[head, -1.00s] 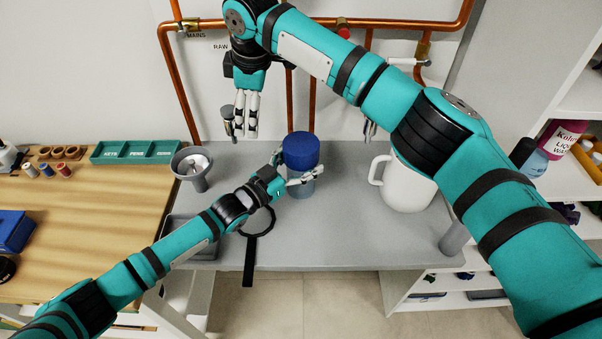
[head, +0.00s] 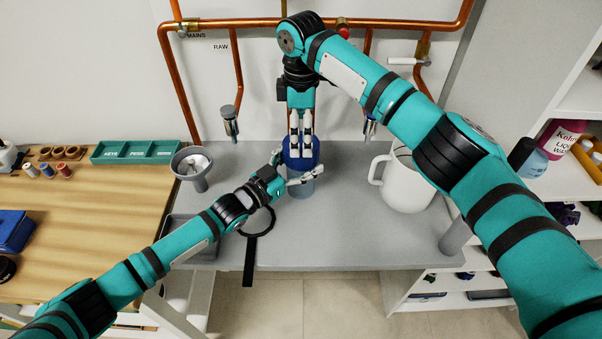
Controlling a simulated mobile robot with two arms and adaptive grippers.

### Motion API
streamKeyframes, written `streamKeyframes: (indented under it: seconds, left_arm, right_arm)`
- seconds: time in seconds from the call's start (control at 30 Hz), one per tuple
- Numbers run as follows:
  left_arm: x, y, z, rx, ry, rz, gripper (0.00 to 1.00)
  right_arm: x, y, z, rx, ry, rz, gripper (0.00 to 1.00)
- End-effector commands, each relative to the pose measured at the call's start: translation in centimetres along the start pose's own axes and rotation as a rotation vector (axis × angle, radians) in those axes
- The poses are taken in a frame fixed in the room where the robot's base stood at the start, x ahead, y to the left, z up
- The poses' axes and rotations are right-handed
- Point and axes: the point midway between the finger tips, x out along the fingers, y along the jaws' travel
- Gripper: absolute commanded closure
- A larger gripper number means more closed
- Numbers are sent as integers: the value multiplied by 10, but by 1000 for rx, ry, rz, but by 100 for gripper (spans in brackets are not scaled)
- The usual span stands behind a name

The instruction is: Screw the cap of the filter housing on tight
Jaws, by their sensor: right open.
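The filter housing stands upright on the grey bench, with a dark blue cap (head: 314,155) on top and a paler blue bowl (head: 300,190) below. My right gripper (head: 301,153) comes down from above with its fingers pointing down in front of the cap. It is open, and its fingers hide the cap's middle; contact is unclear. My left gripper (head: 297,168) reaches in from the left at bowl height. Its fingers are spread to either side of the housing, and I cannot tell whether they press on it.
A black strap wrench (head: 249,262) hangs over the bench's front edge. A grey funnel-like vessel (head: 193,178) stands left, a white jug (head: 408,190) right. Copper pipes (head: 178,95) run along the back wall. Bare bench (head: 345,230) lies in front of the housing.

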Motion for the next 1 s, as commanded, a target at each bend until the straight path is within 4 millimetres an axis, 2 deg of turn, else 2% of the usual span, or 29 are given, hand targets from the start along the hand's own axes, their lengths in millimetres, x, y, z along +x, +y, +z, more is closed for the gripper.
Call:
streamKeyframes:
  seconds: [0.1, 0.33, 0.5, 0.77, 1.0]
  left_arm:
    - [0, 0, 1, 2, -1, -1, 100]
    - [0, 0, 0, 2, -1, 0, 100]
    - [0, 0, 0, 2, -1, -1, 100]
    - [0, 0, 0, 2, -1, -1, 100]
    - [0, 0, 0, 2, -1, -1, 100]
  right_arm:
    - [21, 0, 1, 1, -1, -3, 1]
    - [51, 0, 0, 1, 0, -1, 1]
    - [61, 0, 0, 0, 0, -1, 1]
    - [62, 0, 0, 0, 1, 0, 1]
    - [62, 0, 0, 0, 1, 0, 30]
